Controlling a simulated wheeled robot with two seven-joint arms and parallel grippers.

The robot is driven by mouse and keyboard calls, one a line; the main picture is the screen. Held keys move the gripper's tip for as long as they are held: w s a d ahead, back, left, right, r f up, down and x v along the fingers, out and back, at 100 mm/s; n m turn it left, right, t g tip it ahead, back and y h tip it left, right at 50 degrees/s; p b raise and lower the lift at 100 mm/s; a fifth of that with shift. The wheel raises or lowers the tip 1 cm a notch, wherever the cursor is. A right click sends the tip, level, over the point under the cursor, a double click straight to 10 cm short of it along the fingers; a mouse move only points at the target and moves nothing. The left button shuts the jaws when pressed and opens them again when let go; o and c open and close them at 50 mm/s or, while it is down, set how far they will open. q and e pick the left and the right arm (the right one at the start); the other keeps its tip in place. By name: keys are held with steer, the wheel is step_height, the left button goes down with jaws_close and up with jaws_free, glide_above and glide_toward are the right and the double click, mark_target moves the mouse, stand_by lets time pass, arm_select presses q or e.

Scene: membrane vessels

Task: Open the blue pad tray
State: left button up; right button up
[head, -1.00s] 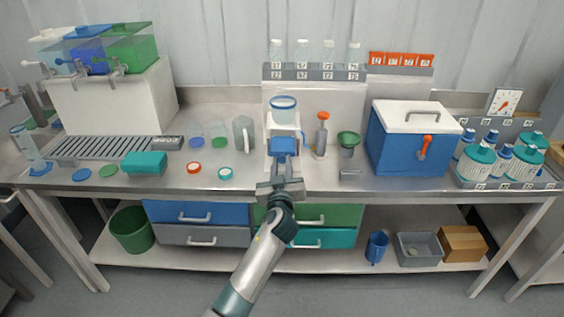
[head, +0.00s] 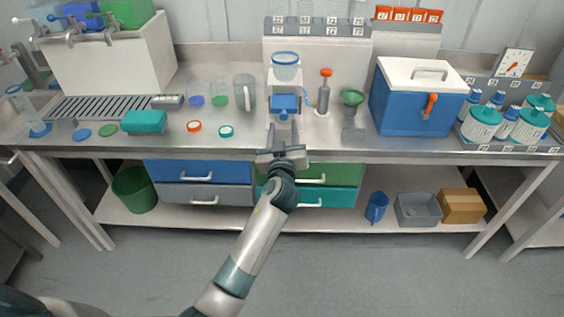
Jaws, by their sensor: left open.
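The blue pad tray (head: 198,169) appears to be the blue drawer under the bench top, left of centre in the head view. It looks shut, with a pale bar handle (head: 197,179) on its front. My left gripper (head: 284,133) is open and empty, fingers pointing away from me toward the bench. It shows to the right of the blue drawer and above its handle in the picture, in front of the bench edge. Its wrist and forearm cover the space between the left and right drawers. My right gripper is not in view.
A grey drawer (head: 205,195) sits below the blue one, with green (head: 335,174) and teal (head: 340,196) drawers to the right. A green bin (head: 135,190) stands left of them on the lower shelf. The floor in front is clear.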

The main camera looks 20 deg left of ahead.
arm_select(q)
steer(key=b+v, duration=0.3)
steer(key=v, duration=1)
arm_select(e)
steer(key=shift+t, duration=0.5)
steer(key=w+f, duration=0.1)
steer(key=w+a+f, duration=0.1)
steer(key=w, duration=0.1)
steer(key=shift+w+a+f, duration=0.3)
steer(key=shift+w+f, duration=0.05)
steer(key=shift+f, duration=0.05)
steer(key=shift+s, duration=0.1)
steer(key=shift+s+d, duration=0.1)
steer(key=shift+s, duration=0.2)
